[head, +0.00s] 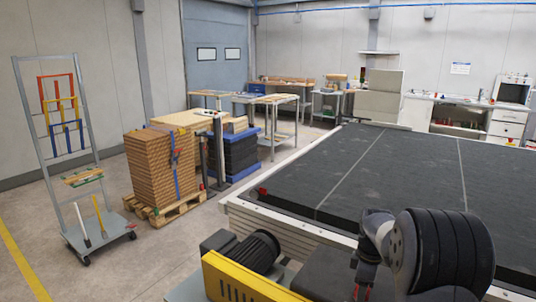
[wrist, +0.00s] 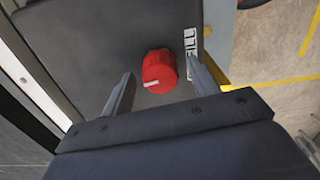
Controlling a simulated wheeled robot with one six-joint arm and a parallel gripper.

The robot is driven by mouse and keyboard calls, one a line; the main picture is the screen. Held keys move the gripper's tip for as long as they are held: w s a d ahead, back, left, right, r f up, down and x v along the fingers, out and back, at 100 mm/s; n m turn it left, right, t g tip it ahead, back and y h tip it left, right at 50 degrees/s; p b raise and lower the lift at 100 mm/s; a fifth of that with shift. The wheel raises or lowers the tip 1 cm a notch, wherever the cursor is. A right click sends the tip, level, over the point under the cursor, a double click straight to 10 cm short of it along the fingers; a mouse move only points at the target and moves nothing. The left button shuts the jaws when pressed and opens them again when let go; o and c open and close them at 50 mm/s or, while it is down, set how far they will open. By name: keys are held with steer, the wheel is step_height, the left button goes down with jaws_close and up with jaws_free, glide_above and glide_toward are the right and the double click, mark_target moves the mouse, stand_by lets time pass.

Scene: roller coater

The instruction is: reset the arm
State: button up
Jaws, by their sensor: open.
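My gripper (wrist: 159,66) is open in the wrist view, with one finger on each side of a red round knob (wrist: 159,72). The knob has a pale pointer mark and sits on a dark panel (wrist: 105,35). Gaps show between the knob and both fingers, so the jaws are not closed on it. In the head view my arm is at the lower right, bent over a dark box beside the roller coater (head: 390,165). I cannot make out the fingertips or the knob clearly there.
A yellow guard (head: 250,280) and a black motor (head: 253,250) stand left of my arm. The machine's wide dark bed fills the right. A pallet of stacked brown boards (head: 160,170) and a grey trolley (head: 98,230) stand left. Open floor lies between.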

steer(key=shift+f, duration=0.4)
